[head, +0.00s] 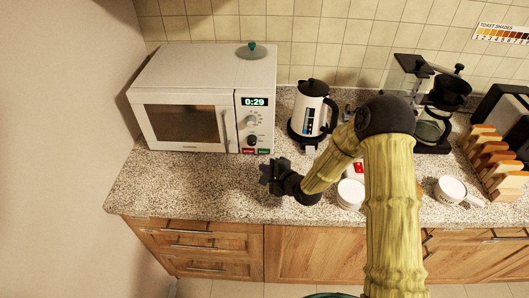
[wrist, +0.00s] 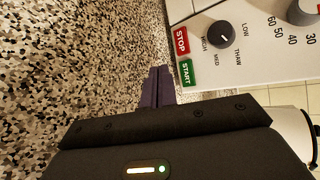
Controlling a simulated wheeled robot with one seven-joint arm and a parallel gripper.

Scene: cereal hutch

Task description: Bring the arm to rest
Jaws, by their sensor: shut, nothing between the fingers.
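My gripper (head: 268,176) is shut and empty. In the head view it hangs over the granite counter (head: 200,182), just in front of the microwave's right end. In the wrist view the closed fingers (wrist: 158,88) point toward the microwave's control panel (wrist: 230,45), near the green START button (wrist: 186,72). I cannot tell from the views whether they touch it. The white microwave (head: 190,105) has its door closed, and its display reads 0:29. My arm reaches in from the lower right and bends down to the left.
A kettle (head: 314,110) stands right of the microwave. A white bowl (head: 350,194) sits beside my forearm. A coffee maker (head: 432,125), a white mug (head: 450,190) and a rack with toast slices (head: 487,150) stand at the right. The counter's front left is clear. Wooden drawers (head: 190,243) lie below.

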